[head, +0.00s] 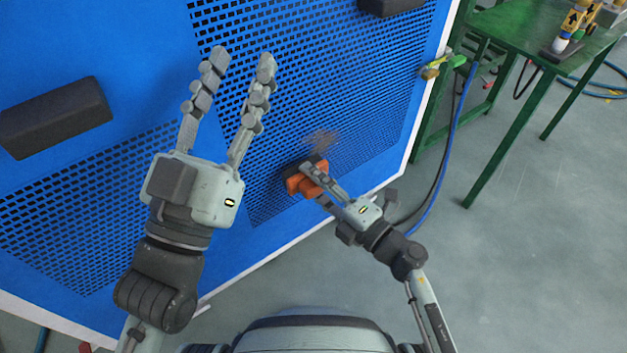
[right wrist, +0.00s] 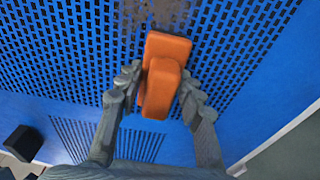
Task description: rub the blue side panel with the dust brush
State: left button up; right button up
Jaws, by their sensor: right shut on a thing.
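The blue side panel (head: 165,45) fills the left and middle of the head view, with areas of perforated mesh. A brown dusty patch (head: 322,139) marks the mesh, and its edge shows at the top of the right wrist view (right wrist: 160,12). My right gripper (head: 312,180) is shut on the orange dust brush (right wrist: 165,75), which also shows in the head view (head: 296,184). The brush's dark bristle side is toward the panel, just below the dusty patch; whether it touches is hard to tell. My left gripper (head: 240,60) is open and empty in front of the panel.
Black blocks (head: 55,117) stick out from the panel at left and top right. A valve with hoses (head: 437,68) sits at the panel's right edge. The grey floor (head: 520,230) at right is mostly clear.

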jog(key=shift+x, duration=0.95)
jog(key=shift+w+d, duration=0.15)
jog(key=shift+d, duration=0.1)
